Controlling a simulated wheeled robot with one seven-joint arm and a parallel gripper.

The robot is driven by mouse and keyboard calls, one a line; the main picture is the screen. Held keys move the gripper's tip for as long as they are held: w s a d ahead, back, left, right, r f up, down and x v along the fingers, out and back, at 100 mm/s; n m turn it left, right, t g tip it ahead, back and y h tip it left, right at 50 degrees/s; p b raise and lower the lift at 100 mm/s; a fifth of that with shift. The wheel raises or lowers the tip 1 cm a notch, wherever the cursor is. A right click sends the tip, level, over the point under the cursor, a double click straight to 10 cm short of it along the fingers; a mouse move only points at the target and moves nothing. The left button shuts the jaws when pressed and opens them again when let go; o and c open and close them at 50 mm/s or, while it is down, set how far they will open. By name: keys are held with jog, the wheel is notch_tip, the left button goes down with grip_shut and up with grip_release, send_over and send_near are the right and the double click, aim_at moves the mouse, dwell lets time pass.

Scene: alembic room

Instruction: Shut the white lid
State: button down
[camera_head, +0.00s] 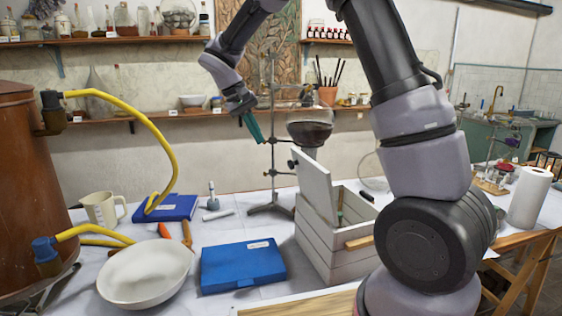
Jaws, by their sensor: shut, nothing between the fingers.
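The white lid (313,185) stands steeply tilted up at the left side of a white slatted wooden box (314,248). The lid is open, and a small dark knob (293,164) sticks out on its left face. The box's inside is partly visible, with something greenish in it. My gripper (253,129) has teal fingers that are shut and empty. It hangs above and to the left of the lid, apart from it. My arm hides the box's right part.
A metal stand with a round dark flask (309,129) rises behind the lid, close to my gripper. A blue case (243,266) and a white bowl (146,273) lie left of the box. A paper towel roll (529,198) stands at the right.

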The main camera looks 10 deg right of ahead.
jog(key=w+d+f, duration=0.1)
jog(key=d+f, duration=0.6)
jog(key=f, duration=0.2)
jog(key=shift+w+d, duration=0.25)
jog(key=shift+w, duration=0.15)
